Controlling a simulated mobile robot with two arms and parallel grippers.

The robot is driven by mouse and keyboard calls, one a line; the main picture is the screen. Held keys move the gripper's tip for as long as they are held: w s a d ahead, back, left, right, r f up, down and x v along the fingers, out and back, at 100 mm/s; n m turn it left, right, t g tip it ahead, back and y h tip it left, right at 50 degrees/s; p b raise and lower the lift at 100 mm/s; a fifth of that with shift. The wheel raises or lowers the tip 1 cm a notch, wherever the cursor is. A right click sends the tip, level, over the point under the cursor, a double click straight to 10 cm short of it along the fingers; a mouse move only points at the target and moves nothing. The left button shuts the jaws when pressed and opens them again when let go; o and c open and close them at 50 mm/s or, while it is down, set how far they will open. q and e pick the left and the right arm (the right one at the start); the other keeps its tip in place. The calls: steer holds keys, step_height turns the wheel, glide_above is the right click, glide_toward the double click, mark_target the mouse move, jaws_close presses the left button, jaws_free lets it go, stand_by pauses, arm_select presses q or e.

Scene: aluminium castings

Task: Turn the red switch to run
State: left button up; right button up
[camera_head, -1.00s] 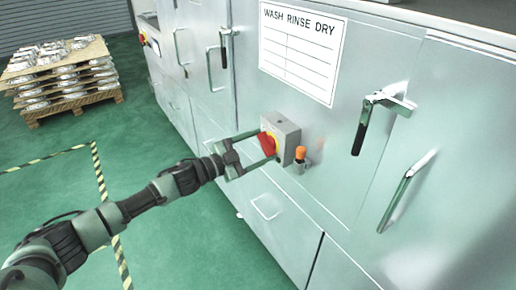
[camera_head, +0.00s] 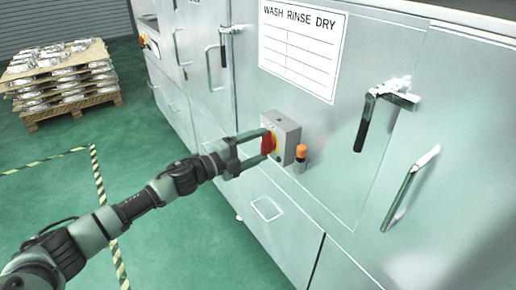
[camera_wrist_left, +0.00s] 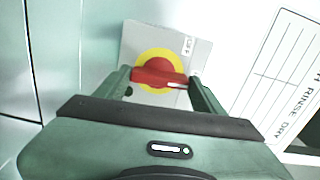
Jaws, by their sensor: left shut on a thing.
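The red switch (camera_head: 268,142) is a red handle on a yellow disc, on the front of a grey box fixed to the machine's front. In the left wrist view the red handle (camera_wrist_left: 160,78) lies nearly level across the yellow disc (camera_wrist_left: 158,60), with a white mark near its right end. My left gripper (camera_head: 264,146) is shut on the red handle, with one finger at each end of it in the left wrist view (camera_wrist_left: 160,80). My right gripper does not show.
An orange-topped part (camera_head: 301,152) sticks out just right of the box. Door handles (camera_head: 366,122) stand out from the machine's doors. A chart (camera_head: 302,48) reads WASH RINSE DRY. A pallet of castings (camera_head: 62,80) stands far left. The green floor between is clear.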

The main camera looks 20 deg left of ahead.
arm_select(q)
steer(key=shift+f+m, duration=0.1)
steer(key=shift+m, duration=0.4)
steer(key=o, duration=1.4)
steer(key=shift+c, duration=0.2)
steer(key=shift+s, duration=0.1)
steer(key=b+v, duration=0.2)
steer(key=v, duration=0.5)
steer(key=shift+s+a, duration=0.25)
